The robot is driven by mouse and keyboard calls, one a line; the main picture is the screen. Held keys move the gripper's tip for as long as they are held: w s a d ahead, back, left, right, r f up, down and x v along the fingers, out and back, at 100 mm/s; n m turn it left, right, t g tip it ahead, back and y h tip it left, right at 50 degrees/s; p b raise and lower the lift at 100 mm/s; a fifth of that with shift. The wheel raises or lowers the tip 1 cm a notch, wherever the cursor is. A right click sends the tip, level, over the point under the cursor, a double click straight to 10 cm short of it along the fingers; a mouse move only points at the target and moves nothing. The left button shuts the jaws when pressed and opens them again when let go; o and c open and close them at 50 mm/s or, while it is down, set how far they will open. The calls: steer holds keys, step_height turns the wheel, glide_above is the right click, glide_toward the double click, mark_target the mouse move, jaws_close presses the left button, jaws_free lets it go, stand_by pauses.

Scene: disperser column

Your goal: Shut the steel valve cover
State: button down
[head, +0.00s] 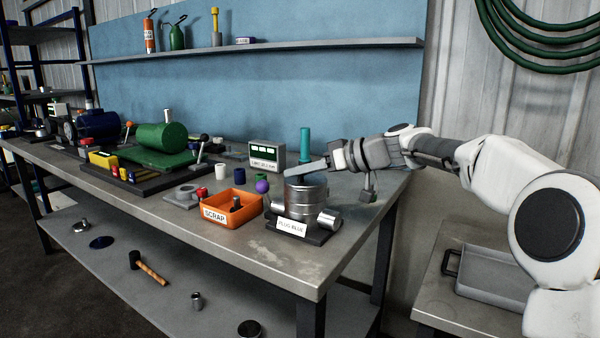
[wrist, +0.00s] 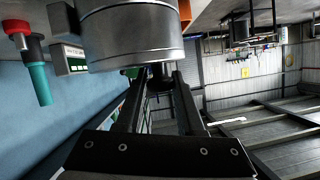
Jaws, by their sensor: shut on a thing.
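The steel valve (head: 302,205) is a round metal drum on a dark base with a white label, near the front right of the bench. Its steel cover (head: 306,168) shows nearly edge-on above the drum, tilted, higher on the right, with a gap beneath. My gripper (head: 332,163) reaches in from the right at the cover's raised side. In the wrist view, my gripper (wrist: 160,80) is shut on a small dark handle (wrist: 159,73) beside the large round steel body (wrist: 130,38). The fingertips are partly hidden there.
An orange scrap bin (head: 232,208) stands left of the valve. A teal cylinder (head: 305,142) and a display box (head: 267,155) stand behind. A green motor (head: 160,145) and small parts crowd the bench's left. The front right bench top (head: 300,260) is clear.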

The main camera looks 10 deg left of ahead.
steer(key=shift+s+a+f, duration=0.1)
steer(key=shift+s+f, duration=0.05)
steer(key=shift+f, duration=0.05)
stand_by(0.3)
steer(key=c, duration=0.6)
jaws_free()
steer(key=shift+s, duration=0.1)
steer(key=shift+o, duration=0.2)
steer(key=shift+d, duration=0.35)
steer(key=p+v, duration=0.3)
steer(key=v, duration=1.4)
steer(key=shift+r, duration=0.25)
steer(key=shift+s+a, duration=0.1)
